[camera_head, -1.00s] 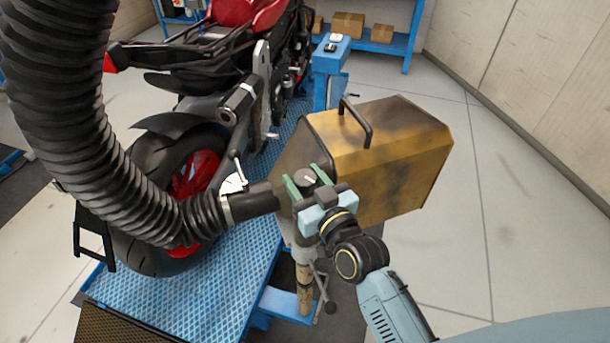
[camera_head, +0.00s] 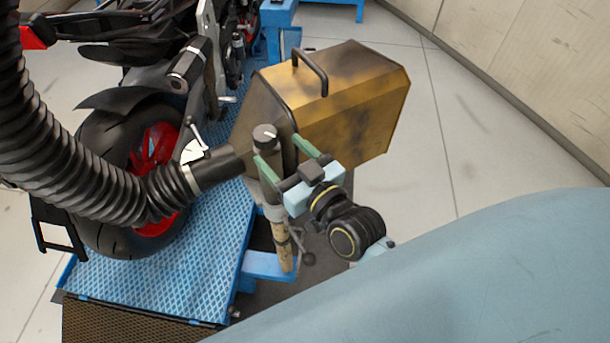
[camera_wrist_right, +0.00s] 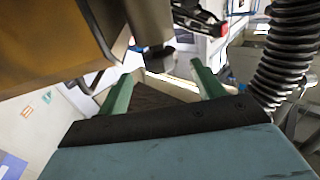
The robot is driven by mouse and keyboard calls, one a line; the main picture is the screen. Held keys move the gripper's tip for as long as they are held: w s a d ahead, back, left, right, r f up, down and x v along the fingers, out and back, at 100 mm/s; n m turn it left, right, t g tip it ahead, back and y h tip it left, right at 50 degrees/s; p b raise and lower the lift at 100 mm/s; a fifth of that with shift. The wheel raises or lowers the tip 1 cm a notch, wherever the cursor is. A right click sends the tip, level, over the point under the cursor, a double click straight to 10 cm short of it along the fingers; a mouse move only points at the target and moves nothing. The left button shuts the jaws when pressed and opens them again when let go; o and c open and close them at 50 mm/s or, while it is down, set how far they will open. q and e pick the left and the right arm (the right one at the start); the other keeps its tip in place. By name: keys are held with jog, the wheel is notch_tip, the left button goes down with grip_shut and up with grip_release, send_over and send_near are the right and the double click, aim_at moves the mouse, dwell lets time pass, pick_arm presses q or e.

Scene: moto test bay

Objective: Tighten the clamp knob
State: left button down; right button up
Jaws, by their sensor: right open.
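The clamp knob (camera_head: 265,135) is a dark round cap with a pale mark on top, on an upright post beside the hose's end. In the right wrist view the knob (camera_wrist_right: 158,60) is a dark cylinder below a grey-tan post. My right gripper (camera_head: 280,149) is open, on the near right side of the knob. Its green fingers are spread wide and hold nothing. In the right wrist view the knob appears between and beyond the fingertips of the gripper (camera_wrist_right: 161,70). I cannot tell whether they touch it. My left gripper is not in view.
A yellow-brown box (camera_head: 345,100) with a black handle stands close behind the knob. A thick black corrugated hose (camera_head: 100,185) comes in at left. A motorcycle's rear wheel (camera_head: 125,165) stands on a blue lift platform (camera_head: 170,290). Floor at right is clear.

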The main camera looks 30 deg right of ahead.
jog(key=b+v, duration=0.1)
jog(key=v, duration=0.6)
jog(key=shift+s, duration=0.1)
jog(key=s+d+f+g+h, duration=0.4)
jog(key=s+d+f+g, duration=0.2)
jog(key=s+f+g, duration=0.7)
notch_tip(320, 180, down, 31)
jog(key=g+b, duration=0.2)
jog(key=b, duration=0.5)
jog(key=s+d+f+g+b, duration=0.1)
jog(key=s+d+f+b, duration=0.2)
jog(key=s+f, duration=1.3)
notch_tip(320, 180, down, 3)
jog(key=shift+s+f+g+b, duration=0.2)
jog(key=shift+f+g+b, duration=0.1)
jog(key=shift+b, duration=0.55)
